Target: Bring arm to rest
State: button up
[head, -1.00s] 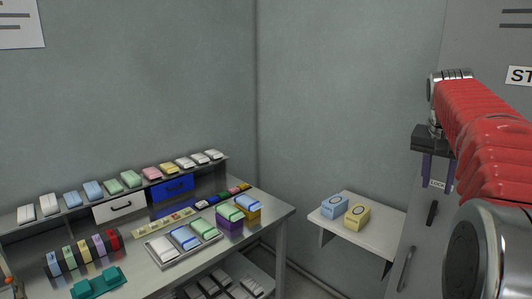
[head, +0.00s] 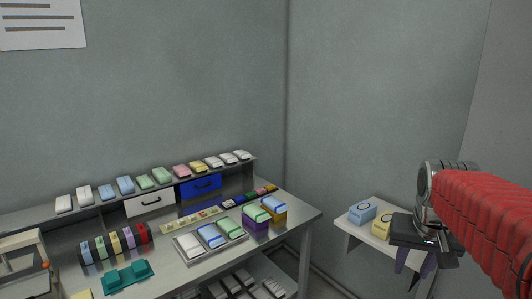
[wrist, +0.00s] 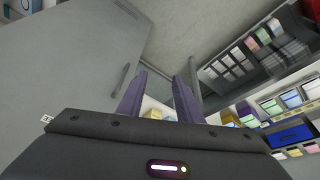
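My arm, in a red sleeve, reaches in from the right edge of the head view. My gripper (head: 414,262) hangs at its end, pointing down, in front of the small wall shelf. In the wrist view my gripper (wrist: 160,95) shows two purple fingers spread apart, with nothing between them. The fingers are clear of the shelf and boxes as far as I can tell.
A workbench (head: 306,222) with bars, trays and drawers stands at the left. A small shelf (head: 357,230) on the right carries a blue box (head: 362,212) and a yellow box (head: 381,225). A grey cabinet door (wrist: 75,70) fills the wrist view's left.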

jog(key=s+a+f+n+t+y, duration=0.1)
jog(key=s+a+f+n, duration=0.1)
jog(key=s+a, duration=0.5)
jog(key=s+a+f+n+t, duration=0.1)
jog(key=s+a+f+n, duration=0.1)
jog(key=s+a, duration=0.5)
jog(key=a, duration=0.2)
jog(key=shift+a+f+n+y, duration=0.3)
jog(key=shift+f+y, duration=0.05)
jog(key=shift+y, duration=0.05)
dwell(0.3)
